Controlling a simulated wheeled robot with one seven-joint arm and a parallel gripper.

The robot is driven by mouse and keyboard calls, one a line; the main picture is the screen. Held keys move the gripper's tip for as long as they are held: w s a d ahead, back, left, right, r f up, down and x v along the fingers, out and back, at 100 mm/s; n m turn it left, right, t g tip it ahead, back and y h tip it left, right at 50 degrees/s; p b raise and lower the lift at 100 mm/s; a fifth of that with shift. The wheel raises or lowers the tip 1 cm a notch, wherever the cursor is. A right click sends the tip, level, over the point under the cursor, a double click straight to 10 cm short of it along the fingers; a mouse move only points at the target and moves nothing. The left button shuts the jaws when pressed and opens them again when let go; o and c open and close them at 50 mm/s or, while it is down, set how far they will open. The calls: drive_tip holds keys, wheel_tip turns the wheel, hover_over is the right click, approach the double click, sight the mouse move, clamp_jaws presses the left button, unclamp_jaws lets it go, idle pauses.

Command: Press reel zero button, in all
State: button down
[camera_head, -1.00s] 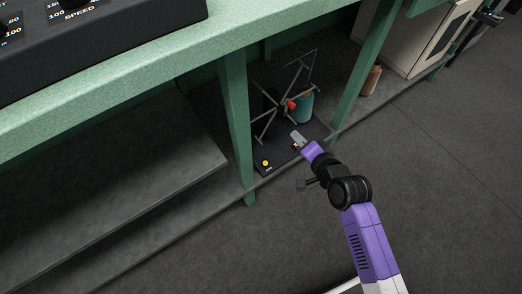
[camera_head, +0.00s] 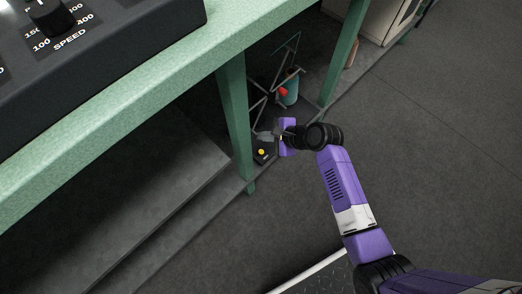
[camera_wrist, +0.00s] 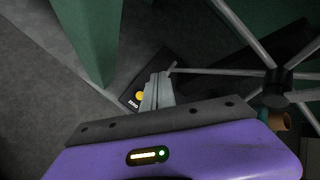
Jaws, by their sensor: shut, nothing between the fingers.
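The reel zero button is a small yellow button (camera_head: 262,152) on a dark base plate on the low shelf under the green bench. In the wrist view the yellow button (camera_wrist: 140,96) sits beside a white "ZERO" label, and my fingers cover part of its right side. My gripper (camera_head: 264,136) is shut and empty, above the base plate and close to the button. In the wrist view the shut fingertips (camera_wrist: 160,78) lie just right of the button. I cannot tell whether they touch it.
A reel with metal spokes (camera_head: 268,90) and a red knob (camera_head: 283,92) stands behind the button, with a teal cone (camera_head: 291,88) near it. A green bench leg (camera_head: 236,115) stands just left. The green bench top (camera_head: 150,95) overhangs. Open floor lies to the right.

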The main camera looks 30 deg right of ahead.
drive_tip(key=shift+f, duration=0.1)
drive_tip(key=b, duration=0.8)
hover_over(263, 153)
wheel_tip(263, 153, down, 7)
drive_tip(key=shift+d+r, duration=0.1)
drive_tip(key=shift+f, duration=0.95)
drive_tip(key=shift+f, duration=0.8)
idle(1.4)
idle(0.4)
drive_tip(key=shift+r+p, duration=0.9)
drive_tip(key=shift+p, duration=0.15)
wheel_tip(263, 153, up, 5)
drive_tip(key=p, duration=0.5)
drive_tip(key=shift+p, duration=0.4)
